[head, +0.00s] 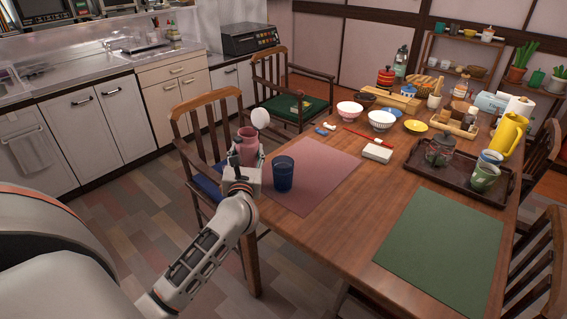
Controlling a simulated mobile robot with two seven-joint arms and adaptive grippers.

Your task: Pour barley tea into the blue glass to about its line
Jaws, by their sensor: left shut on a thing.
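The blue glass (283,174) stands upright on the pink mat near the left edge of the table. My left gripper (239,177) is just left of the glass. It is shut on a pink jug-like vessel (247,147), which looks about upright and apart from the glass. A round white piece (260,118) shows above the vessel; I cannot tell whether it is its lid. The gripper hides the vessel's lower part. I cannot make out any liquid in the vessel or glass, or a line on the glass. My right gripper is not in view.
The pink mat (315,175) is clear right of the glass. Bowls, a white box (377,153) and a red stick stand or lie behind it. A dark tray (492,191) with a dark jug and cups, and a yellow pitcher (511,133), are at right. The green mat (440,245) is empty.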

